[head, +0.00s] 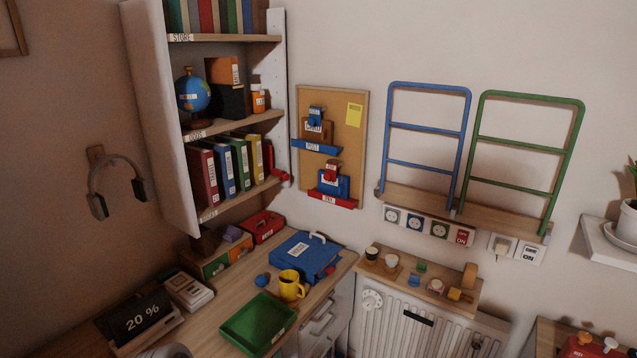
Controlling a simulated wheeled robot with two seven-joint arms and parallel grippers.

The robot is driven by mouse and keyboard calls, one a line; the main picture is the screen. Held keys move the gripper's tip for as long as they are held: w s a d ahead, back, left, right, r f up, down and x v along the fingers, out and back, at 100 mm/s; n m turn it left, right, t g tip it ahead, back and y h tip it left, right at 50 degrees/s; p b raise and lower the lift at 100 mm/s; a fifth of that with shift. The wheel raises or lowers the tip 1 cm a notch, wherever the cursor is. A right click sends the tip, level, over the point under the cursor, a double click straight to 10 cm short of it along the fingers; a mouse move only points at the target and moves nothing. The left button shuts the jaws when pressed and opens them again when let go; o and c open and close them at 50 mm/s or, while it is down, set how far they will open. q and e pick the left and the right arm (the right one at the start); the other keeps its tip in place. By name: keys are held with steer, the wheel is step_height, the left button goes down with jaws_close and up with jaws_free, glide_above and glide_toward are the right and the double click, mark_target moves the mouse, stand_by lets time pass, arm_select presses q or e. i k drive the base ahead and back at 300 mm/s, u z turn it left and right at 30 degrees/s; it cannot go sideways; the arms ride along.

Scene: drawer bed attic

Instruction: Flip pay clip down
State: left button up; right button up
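A cork board (345,90) hangs on the wall right of the shelf unit. Low on it is a red ledge (345,203) whose small label seems to read PAY. Above this ledge, a blue piece (342,184) with a white label stands against the board. A small red clip (331,171) sits at the top of that piece; its lever's angle is too small to tell. Higher up are a blue ledge (316,147) labelled POST, a brown piece with a white label, and a blue clip (316,112). Neither of my grippers shows in this view.
A desk below holds a blue case (304,257), a yellow mug (291,285) and a green tray (258,323). The shelf unit stands left of the board. Blue and green rail frames (427,129) are right of it. The wall directly around the board is clear.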

mark_target(329, 174)
steer(key=u, duration=0.15)
steer(key=i, duration=0.85)
steer(key=z, duration=0.3)
